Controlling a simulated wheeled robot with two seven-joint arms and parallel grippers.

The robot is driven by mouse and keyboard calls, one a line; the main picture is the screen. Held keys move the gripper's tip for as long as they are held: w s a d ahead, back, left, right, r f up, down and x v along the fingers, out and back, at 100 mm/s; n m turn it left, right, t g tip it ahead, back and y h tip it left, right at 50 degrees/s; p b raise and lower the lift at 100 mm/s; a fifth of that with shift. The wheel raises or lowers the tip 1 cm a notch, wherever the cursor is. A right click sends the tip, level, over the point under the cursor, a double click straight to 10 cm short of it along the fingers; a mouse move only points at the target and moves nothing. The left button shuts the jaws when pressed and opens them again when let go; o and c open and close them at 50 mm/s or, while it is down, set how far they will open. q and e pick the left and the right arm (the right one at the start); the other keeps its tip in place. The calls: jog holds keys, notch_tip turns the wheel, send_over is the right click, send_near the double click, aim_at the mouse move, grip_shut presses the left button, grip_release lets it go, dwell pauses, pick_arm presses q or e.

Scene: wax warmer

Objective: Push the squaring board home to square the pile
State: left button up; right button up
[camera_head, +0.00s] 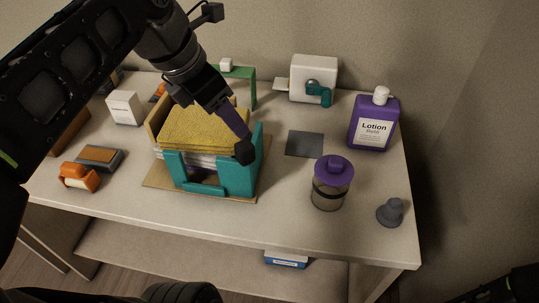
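A pile of sheets with a yellow top (203,126) and white layers below sits in a teal holder (216,178) on a tan base (158,178). The teal walls stand at the pile's front and right. A tan upright board (158,112) stands along the pile's left side; I cannot tell for certain which part is the squaring board. My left gripper (243,150) reaches down over the pile, its dark tip at the right teal wall. Contact is unclear, and whether its fingers are shut is unclear. A dark part of my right arm shows at the bottom right.
A purple-lidded jar (329,186), lotion bottle (373,123), grey knob-like piece (391,212) and dark square (304,144) lie right of the holder. A white machine (314,79) and green stand (240,73) are behind. An orange dispenser (79,177) is left.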

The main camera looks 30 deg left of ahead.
aim_at(243, 145)
pick_arm(q)
jog(key=x, duration=0.6)
jog(key=s+x, duration=0.1)
jog(key=x, duration=0.2)
jog(key=shift+s+d+f, duration=0.1)
jog(key=shift+f, duration=0.2)
grip_shut()
dwell(0.6)
dwell(0.9)
